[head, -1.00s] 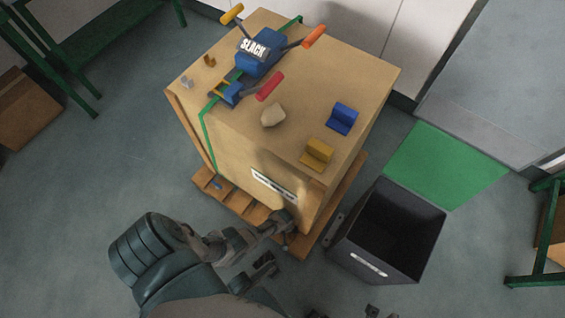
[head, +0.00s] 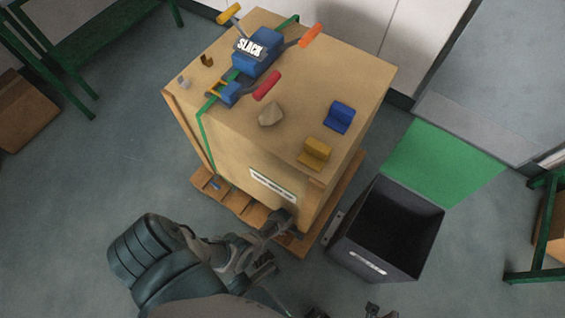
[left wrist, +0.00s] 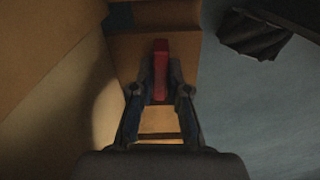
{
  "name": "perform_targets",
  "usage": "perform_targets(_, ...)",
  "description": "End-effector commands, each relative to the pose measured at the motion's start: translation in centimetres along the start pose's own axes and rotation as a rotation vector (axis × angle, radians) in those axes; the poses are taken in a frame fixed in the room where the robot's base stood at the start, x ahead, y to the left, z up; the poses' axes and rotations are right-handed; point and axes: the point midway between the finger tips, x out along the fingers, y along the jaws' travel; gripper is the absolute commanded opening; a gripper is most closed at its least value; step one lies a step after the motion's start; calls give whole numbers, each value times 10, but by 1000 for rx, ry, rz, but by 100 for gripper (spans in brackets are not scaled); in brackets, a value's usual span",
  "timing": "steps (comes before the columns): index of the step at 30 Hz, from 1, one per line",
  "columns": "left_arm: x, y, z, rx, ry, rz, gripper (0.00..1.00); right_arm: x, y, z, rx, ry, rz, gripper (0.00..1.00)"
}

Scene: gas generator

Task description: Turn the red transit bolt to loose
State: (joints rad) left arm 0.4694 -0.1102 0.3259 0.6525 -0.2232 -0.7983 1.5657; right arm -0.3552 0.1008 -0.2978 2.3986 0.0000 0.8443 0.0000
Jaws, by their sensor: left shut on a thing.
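The red transit bolt (left wrist: 161,68) shows in the left wrist view as an upright red bar against the brown pallet wood. My left gripper (left wrist: 160,92) has one finger on each side of it and is shut on it. In the head view my left gripper (head: 287,222) is at the low front corner of the crate (head: 235,155), by the pallet (head: 240,203). The bolt is hidden there behind the gripper and arm. Small dark parts at the bottom edge of the head view look like my right gripper (head: 372,310), mostly cut off.
A blue tensioner marked SLACK (head: 257,50) with a green strap (head: 203,125) sits on the crate. Blue (head: 339,117) and yellow (head: 314,152) blocks lie on top. An open black bin (head: 385,235) stands close on the right.

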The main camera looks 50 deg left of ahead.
Motion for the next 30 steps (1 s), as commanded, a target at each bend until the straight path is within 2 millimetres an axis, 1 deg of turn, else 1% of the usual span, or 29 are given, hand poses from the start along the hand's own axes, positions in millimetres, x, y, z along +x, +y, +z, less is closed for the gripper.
perform_targets(3,0,2,1,-50,-2,4,0,0,0,-1,1,9,0,40)
perform_targets(9,-1,2,1,-96,-1,4,0,0,0,-3,1,20,0,40)
perform_targets(23,-1,2,0,-110,-1,4,0,1,0,-5,0,25,-1,40)
perform_targets(24,-1,2,0,-110,-1,4,19,1,0,-5,0,25,-1,40)
perform_targets(26,-1,2,0,-110,-1,4,34,1,0,-5,-1,25,-1,40)
perform_targets(27,-1,2,0,-109,-1,4,40,1,0,-5,-1,25,-1,40)
perform_targets(30,0,1,0,-109,-1,3,40,1,0,-5,-1,24,-1,40)
